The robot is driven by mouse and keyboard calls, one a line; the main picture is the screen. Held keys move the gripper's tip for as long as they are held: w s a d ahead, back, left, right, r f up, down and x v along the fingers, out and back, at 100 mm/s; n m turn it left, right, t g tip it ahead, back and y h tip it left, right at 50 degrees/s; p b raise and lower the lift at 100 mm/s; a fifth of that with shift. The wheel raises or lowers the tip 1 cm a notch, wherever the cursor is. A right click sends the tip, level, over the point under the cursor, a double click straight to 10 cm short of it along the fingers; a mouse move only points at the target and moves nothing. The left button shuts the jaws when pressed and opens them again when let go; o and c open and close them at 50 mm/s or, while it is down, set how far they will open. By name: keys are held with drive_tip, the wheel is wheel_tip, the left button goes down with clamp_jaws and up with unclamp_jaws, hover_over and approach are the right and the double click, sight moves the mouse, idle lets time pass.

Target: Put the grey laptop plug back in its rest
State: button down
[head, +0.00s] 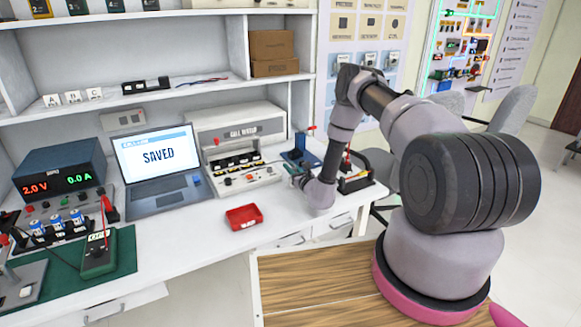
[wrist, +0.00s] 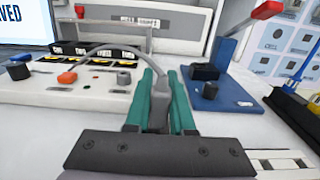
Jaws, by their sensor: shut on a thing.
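My gripper (wrist: 160,105) has teal fingers shut on the grey laptop plug (wrist: 158,88), which sits upright between them and is partly hidden by them. A grey cable (wrist: 105,47) arches left from the plug across the front of the cell tester. In the head view my gripper (head: 297,172) is low over the bench, right of the cell tester (head: 240,140) and close to the blue stand. The laptop (head: 160,165) is open, its screen reading "SAVED". I cannot tell which part is the plug's rest.
The blue stand (wrist: 222,97) with a black block and red-tipped lever is just right of my gripper. A black rack with tools (head: 355,183) stands farther right. A red tray (head: 244,217) lies near the front edge. Bare white bench surrounds the tray.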

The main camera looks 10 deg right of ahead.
drive_tip(key=shift+f, duration=0.75)
drive_tip(key=c, duration=0.7)
unclamp_jaws()
drive_tip(key=shift+s, duration=0.1)
drive_tip(key=v, duration=1)
drive_tip(key=shift+s+d, duration=0.15)
drive_tip(key=shift+s, duration=0.15)
